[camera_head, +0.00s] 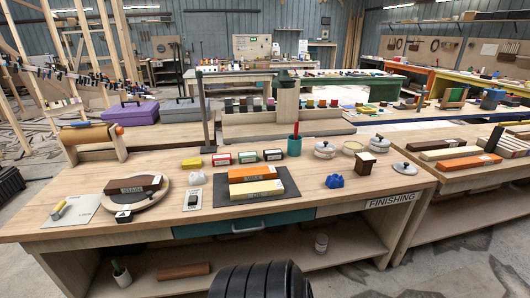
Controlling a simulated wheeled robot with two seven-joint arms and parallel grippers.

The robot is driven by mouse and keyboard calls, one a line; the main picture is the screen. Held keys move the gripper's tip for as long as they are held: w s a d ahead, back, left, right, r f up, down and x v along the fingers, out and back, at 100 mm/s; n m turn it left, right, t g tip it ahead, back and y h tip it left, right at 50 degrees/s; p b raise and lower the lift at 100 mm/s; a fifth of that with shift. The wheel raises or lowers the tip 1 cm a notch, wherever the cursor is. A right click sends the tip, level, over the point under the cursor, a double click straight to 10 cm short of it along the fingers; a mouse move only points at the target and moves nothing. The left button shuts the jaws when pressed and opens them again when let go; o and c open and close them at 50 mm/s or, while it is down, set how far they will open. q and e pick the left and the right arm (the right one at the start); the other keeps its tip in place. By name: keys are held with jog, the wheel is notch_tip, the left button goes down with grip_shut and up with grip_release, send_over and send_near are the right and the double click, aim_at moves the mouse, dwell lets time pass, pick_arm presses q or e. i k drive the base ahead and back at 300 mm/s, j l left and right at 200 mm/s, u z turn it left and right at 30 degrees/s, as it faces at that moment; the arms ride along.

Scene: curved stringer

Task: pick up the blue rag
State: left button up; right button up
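A small crumpled blue rag (334,181) lies on the top of the wooden bench marked FINISHING (320,208), right of the middle. It lies apart from the dark mat to its left and the small brown block to its right. Neither my left nor my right gripper shows in the head view.
A dark mat (229,199) with orange and yellow blocks lies left of the rag. A brown block (365,163) and a lidded tin (404,168) stand to its right. A red-and-green upright item (294,145) stands behind. The bench top in front of the rag is clear.

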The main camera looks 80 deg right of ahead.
aim_at(333, 181)
jog(key=z, duration=3.6)
